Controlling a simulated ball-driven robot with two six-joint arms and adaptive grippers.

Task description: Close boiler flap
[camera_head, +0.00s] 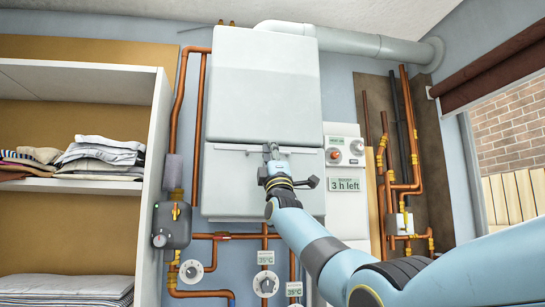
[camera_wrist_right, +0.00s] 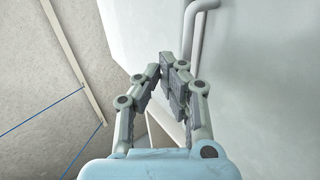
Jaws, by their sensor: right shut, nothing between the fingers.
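The white boiler (camera_head: 265,85) hangs on the wall in the middle of the head view. Its lower front panel, the flap (camera_head: 228,190), has a bar-like handle (camera_head: 225,150) along its upper edge. I cannot tell the flap's exact angle. My right gripper (camera_head: 270,150) is in front of the flap's upper edge, hiding part of it. In the right wrist view the gripper (camera_wrist_right: 172,62) has its fingertips together and empty, beside a pale bar (camera_wrist_right: 197,25) on a white panel (camera_wrist_right: 260,80). Contact with the bar is unclear. My left gripper is not in view.
A control panel with a "3 h left" label (camera_head: 345,184) is right of the boiler. Copper pipes (camera_head: 174,110) and dials (camera_head: 266,284) are left and below. A shelf with folded clothes (camera_head: 100,155) stands left. A window (camera_head: 508,140) is right.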

